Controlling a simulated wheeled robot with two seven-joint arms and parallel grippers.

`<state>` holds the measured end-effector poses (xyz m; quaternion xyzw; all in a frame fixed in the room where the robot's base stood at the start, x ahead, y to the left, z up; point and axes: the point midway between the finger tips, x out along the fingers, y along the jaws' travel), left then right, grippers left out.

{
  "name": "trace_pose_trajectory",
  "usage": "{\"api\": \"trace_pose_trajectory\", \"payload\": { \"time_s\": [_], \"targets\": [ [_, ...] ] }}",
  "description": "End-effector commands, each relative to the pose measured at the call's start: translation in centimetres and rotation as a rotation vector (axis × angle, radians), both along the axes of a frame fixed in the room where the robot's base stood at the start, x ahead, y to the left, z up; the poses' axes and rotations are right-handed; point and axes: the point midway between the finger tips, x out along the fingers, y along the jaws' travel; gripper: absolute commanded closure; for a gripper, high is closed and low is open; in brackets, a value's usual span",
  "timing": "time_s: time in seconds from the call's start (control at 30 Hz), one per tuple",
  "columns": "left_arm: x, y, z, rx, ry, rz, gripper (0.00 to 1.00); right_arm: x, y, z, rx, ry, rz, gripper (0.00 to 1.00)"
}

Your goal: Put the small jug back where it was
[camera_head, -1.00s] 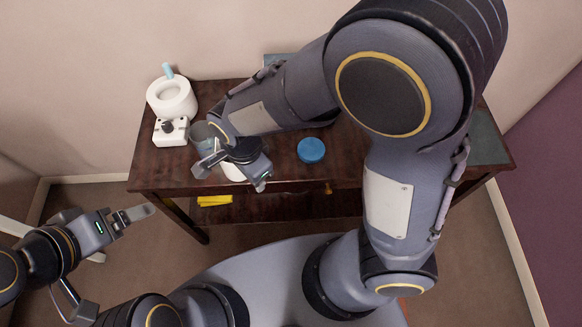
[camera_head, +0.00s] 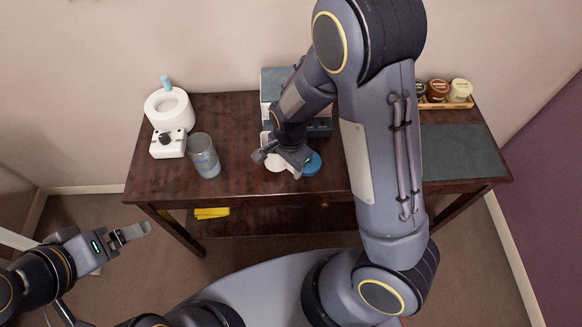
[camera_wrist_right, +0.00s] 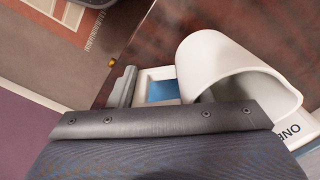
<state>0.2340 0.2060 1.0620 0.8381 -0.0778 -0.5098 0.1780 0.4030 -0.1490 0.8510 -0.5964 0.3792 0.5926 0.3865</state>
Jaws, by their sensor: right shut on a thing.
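The small white jug (camera_head: 273,165) is in my right gripper (camera_head: 278,161), over the middle front of the dark wooden table (camera_head: 240,185). In the right wrist view the jug (camera_wrist_right: 222,68) shows its wide rim and a squared handle, with my right gripper (camera_wrist_right: 125,88) shut at the handle. The arm and gripper hide much of the jug in the head view; whether its base touches the table cannot be told. A blue disc (camera_head: 313,164) lies close to the right of the gripper. My left gripper (camera_head: 131,233) is off the table's front left, empty.
A grey tumbler (camera_head: 204,158) and a white device (camera_head: 170,110) stand at the left. A tray (camera_head: 443,104) of jars and a grey mat (camera_head: 465,153) are at the right. A dark box (camera_head: 320,128) stands behind the gripper. The table between tumbler and jug is clear.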

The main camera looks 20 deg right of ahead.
Motion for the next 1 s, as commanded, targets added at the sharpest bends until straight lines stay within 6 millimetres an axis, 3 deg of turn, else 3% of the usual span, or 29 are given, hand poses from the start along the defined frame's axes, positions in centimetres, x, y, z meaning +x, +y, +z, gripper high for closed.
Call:
{"api": "trace_pose_trajectory", "payload": {
  "time_s": [0.37, 0.77, 0.8, 0.97, 1.0],
  "targets": [
    [0.0, 0.0, -0.1, 0.0, 0.0, 0.0, 0.15, 0.3, -0.5, -3.7, 0.0, 0.001, 0.0, 0.95],
    [0.0, 0.0, -0.6, 0.0, 0.0, 0.0, 0.15, 0.4, -0.5, -4.3, 0.0, -0.001, 0.0, 0.95],
    [0.0, 0.0, -0.6, 0.0, 0.0, 0.0, 0.15, 0.4, -0.5, -4.3, 0.0, -0.001, 0.0, 0.54],
    [0.0, 0.0, -0.5, 0.0, 0.0, 0.0, 0.15, 0.4, -0.5, -4.2, 0.0, 0.0, 0.0, 0.34],
    [0.0, 0.0, -0.5, 0.0, 0.0, 0.0, 0.15, 0.4, -0.5, -4.2, 0.001, 0.0, 0.0, 0.34]
  ]
}}
